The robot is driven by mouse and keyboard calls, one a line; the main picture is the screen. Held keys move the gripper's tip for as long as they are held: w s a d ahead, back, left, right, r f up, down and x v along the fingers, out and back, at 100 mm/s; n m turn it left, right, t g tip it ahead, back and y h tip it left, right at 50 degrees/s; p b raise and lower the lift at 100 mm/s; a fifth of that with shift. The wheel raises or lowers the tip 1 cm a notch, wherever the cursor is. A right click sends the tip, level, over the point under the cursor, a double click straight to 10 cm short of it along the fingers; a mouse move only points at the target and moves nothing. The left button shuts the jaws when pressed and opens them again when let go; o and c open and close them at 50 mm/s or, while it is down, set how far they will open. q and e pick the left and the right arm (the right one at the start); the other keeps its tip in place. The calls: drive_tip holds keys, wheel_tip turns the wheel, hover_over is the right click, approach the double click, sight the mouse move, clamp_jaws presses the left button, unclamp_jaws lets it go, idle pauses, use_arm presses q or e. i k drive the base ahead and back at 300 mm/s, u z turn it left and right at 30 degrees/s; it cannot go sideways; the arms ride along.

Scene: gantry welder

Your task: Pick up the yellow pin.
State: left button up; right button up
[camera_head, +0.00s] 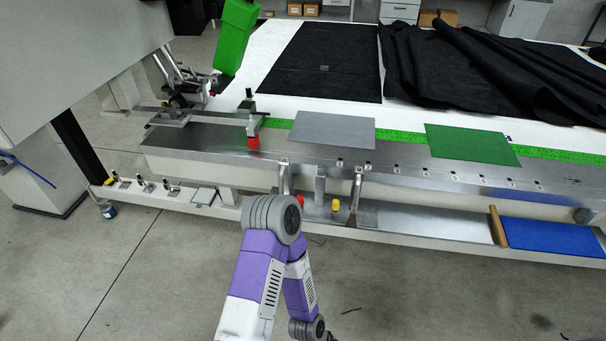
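The yellow pin (336,205) is a small upright cylinder on the metal lower shelf (385,216) below the table's front edge, between two curved metal brackets. A small red piece (300,201) is to its left, partly hidden by the grey elbow joint of one of my arms. That purple and white arm comes up from the bottom and folds back down, left of the pin. No gripper of mine is in view, so I cannot see any finger near the pin.
A long metal-edged table (400,178) carries a grey plate (333,130), a green plate (471,144) and black fabric (325,62). A red-tipped device (253,142) stands at the table's left. A blue tray (552,237) is at the lower shelf's right. The floor in front is mostly clear.

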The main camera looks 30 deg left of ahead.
sight(335, 203)
drive_tip(key=u, duration=0.95)
drive_tip(key=i, duration=0.9)
drive_tip(key=u, duration=0.85)
